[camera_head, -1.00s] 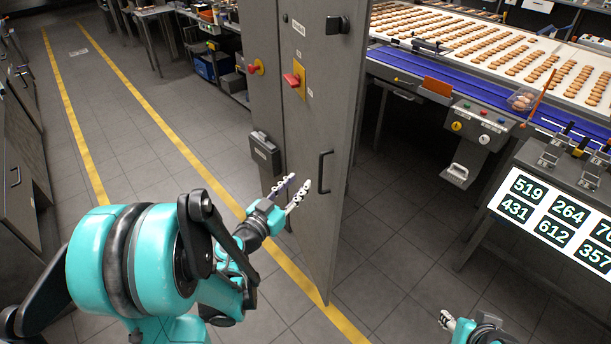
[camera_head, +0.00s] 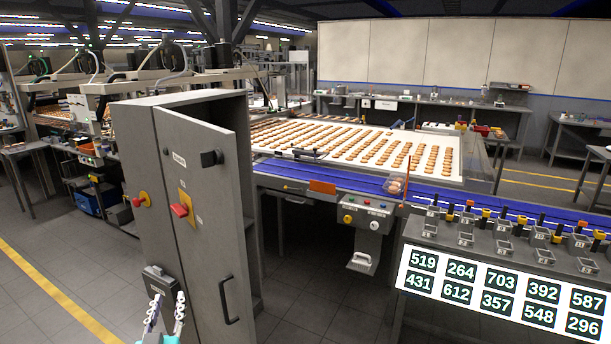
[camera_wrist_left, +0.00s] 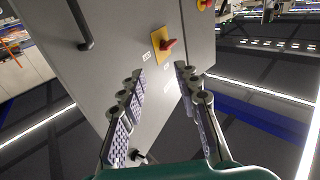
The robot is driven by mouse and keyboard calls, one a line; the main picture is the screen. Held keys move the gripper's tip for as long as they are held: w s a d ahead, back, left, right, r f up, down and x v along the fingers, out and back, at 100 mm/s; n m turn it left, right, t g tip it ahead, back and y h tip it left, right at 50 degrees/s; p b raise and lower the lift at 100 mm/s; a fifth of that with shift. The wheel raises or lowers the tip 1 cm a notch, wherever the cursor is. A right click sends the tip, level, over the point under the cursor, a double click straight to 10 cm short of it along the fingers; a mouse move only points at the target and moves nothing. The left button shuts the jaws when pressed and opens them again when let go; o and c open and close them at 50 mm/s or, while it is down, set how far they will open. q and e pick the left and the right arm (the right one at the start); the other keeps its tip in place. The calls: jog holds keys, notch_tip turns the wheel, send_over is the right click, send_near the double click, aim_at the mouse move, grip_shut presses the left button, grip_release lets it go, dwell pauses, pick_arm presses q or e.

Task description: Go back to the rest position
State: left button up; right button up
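My left gripper (camera_head: 166,312) shows at the bottom of the head view, in front of the grey cabinet (camera_head: 150,200). Its two fingers are spread apart with nothing between them. In the left wrist view the fingers (camera_wrist_left: 160,110) are also apart and empty, with the cabinet door (camera_wrist_left: 110,60) beyond them. The door (camera_head: 205,200) stands ajar, with a dark handle (camera_head: 228,300) and a red switch on a yellow plate (camera_head: 184,208). The gripper is apart from the handle. My right gripper is outside both current views.
A conveyor (camera_head: 300,182) with rows of biscuits on a white belt (camera_head: 345,143) runs behind the cabinet. A panel of numbers (camera_head: 500,292) and a bench with several small clamps (camera_head: 480,240) stand at the right. The floor (camera_head: 60,240) at the left is clear.

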pick_arm(q)
jog(key=s+d+f+m+g+h, duration=0.2)
jog(key=s+d+f+g+h, duration=0.2)
jog(key=s+d+f+g, duration=0.6)
jog(key=s+d+f, duration=0.2)
jog(key=s+d, duration=0.1)
jog(key=s, duration=0.4)
jog(key=shift+d+f+m+g, duration=0.3)
jog(key=shift+d+m+g, duration=0.1)
